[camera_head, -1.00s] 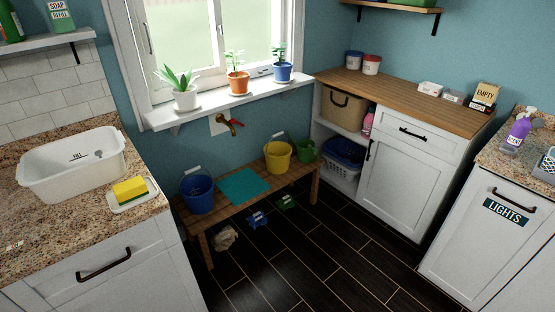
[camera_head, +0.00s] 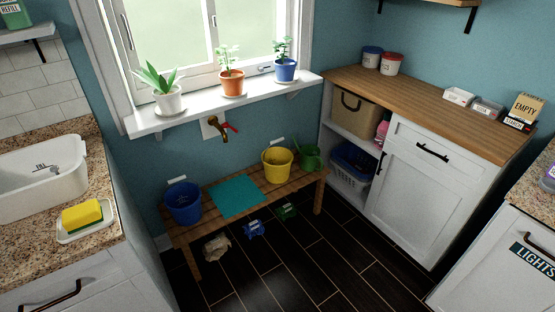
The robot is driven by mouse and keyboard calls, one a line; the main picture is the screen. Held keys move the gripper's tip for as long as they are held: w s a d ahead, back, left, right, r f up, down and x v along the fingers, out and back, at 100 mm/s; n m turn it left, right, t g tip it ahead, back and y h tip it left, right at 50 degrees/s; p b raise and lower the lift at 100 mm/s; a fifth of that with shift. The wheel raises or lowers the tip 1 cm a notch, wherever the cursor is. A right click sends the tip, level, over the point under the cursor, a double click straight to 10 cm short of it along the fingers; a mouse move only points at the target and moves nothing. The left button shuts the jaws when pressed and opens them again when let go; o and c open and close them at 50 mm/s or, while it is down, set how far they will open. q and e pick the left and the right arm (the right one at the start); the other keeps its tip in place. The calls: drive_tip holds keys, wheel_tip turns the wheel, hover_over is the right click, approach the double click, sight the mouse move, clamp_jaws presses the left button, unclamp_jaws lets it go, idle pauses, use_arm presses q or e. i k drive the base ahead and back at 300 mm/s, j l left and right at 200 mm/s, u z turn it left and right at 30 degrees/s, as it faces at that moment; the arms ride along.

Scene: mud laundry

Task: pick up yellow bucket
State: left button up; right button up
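The yellow bucket (camera_head: 277,166) stands upright on the low wooden bench (camera_head: 208,227) under the window. Neither of my grippers is in view, and nothing touches the bucket from above or in front.
A blue bucket (camera_head: 183,204) stands at the bench's left end. A brass tap with a red handle (camera_head: 219,131) juts from the wall above the bench. Counters flank both sides. The dark floor (camera_head: 310,262) in front is mostly clear, with small items under the bench.

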sight(276, 161)
drive_tip(key=i+l+u, duration=0.1)
drive_tip(key=i+l, duration=0.2)
drive_tip(key=i+l+u, duration=0.1)
drive_tip(key=i+l, duration=0.2)
drive_tip(key=l, duration=0.15)
drive_tip(key=i+l, duration=0.3)
drive_tip(key=i+l+u, duration=0.15)
drive_tip(key=i+l, duration=0.15)
drive_tip(key=l, duration=0.2)
drive_tip(key=i+l+u, duration=0.1)
drive_tip(key=i+l, duration=0.15)
drive_tip(key=l, duration=0.2)
drive_tip(key=i+l+u, duration=0.15)
drive_tip(key=i+l, duration=0.55)
drive_tip(key=i, duration=0.15)
